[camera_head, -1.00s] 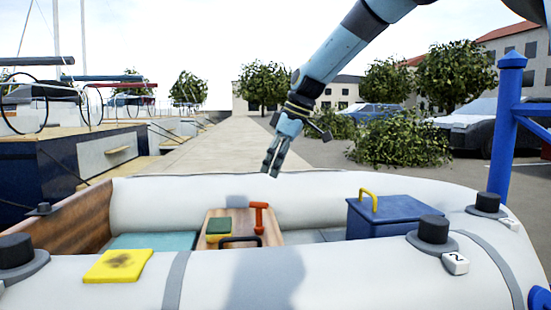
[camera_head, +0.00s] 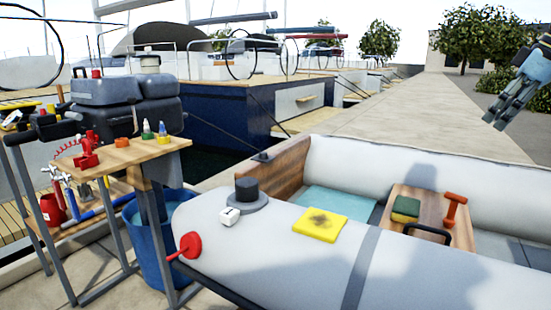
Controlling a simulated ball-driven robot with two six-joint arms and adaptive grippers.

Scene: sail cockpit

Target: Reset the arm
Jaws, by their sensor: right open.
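My right gripper (camera_head: 497,118) is at the right edge of the head view, in the air beyond the inflatable boat (camera_head: 330,165). Its fingers point down and to the left, and they are open and hold nothing. Most of my right arm is cut off by the picture edge. My left gripper is not in view.
A tool stand (camera_head: 115,158) and blue bucket (camera_head: 148,265) stand left. The quay (camera_head: 420,110) behind the boat is clear.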

